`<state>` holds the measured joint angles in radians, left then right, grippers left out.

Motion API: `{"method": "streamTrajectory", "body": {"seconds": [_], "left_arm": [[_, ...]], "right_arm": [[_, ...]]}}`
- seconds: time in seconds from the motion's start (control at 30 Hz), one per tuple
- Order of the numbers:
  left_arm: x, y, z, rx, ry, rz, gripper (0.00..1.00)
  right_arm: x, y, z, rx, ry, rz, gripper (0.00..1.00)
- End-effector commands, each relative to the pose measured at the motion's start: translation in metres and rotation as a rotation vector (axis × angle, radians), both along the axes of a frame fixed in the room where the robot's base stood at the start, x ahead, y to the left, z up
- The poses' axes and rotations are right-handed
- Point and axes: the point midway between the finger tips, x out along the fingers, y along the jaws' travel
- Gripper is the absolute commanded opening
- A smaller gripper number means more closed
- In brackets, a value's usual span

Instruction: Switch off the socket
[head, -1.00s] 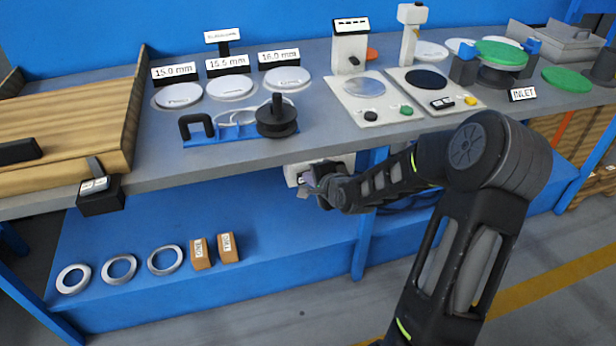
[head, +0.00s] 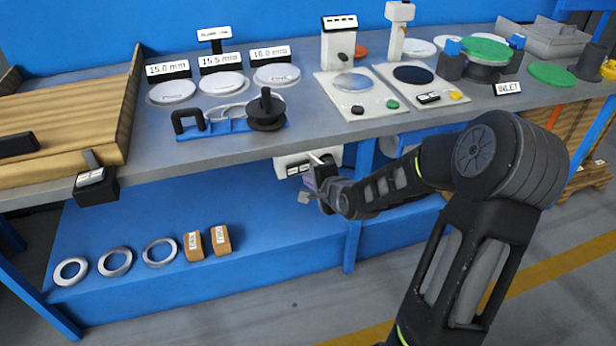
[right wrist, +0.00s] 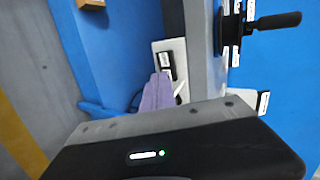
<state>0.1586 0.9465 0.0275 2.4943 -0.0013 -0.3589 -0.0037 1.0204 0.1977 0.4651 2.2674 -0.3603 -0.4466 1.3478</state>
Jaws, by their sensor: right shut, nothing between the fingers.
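The socket (head: 284,163) is a white box with dark labelled patches, fixed under the front edge of the table. In the right wrist view the socket (right wrist: 178,58) is a white plate with a black part on it, partly hidden behind my fingers. My right gripper (head: 306,196) is in front of the socket's right part, shut and empty. Its purple-grey fingers (right wrist: 157,92) point at the plate; I cannot tell whether they touch it. A small white piece (right wrist: 183,91) shows beside them. The switch's state cannot be read. My left gripper is not in view.
The grey tabletop (head: 300,120) lies just above my right gripper, with a blue fixture (head: 225,127) near its edge. A blue table leg (head: 356,215) stands right of the socket. The lower blue shelf (head: 120,215) holds rings and two orange-brown blocks.

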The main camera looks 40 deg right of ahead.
Motion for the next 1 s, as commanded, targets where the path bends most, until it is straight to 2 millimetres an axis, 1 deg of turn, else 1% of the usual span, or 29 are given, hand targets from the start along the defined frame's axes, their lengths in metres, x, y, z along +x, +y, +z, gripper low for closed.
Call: {"method": "streamTrajectory", "body": {"seconds": [0.03,0.1,0.2,0.33,0.5,0.83,0.97,1.0], "left_arm": [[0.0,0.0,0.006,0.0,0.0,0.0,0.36],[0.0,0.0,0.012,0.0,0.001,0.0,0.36],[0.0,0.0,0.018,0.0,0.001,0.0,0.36],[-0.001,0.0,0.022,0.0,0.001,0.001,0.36],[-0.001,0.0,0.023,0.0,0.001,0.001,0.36],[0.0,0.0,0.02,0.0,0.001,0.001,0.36],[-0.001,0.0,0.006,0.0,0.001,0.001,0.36],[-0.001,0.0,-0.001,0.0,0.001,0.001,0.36]], "right_arm": [[-0.009,0.001,0.008,-0.003,0.002,0.0,0.0],[-0.02,0.003,0.016,-0.004,0.003,-0.001,0.0],[-0.034,0.006,0.024,-0.003,0.001,-0.001,0.0],[-0.046,0.008,0.029,-0.001,0.002,0.0,0.0],[-0.051,0.01,0.03,0.0,0.001,0.001,0.0],[-0.05,0.011,0.027,0.001,0.0,0.005,0.0],[-0.045,0.021,0.013,0.008,-0.003,0.025,0.0],[-0.045,0.023,0.003,0.014,0.002,0.028,0.0]]}}
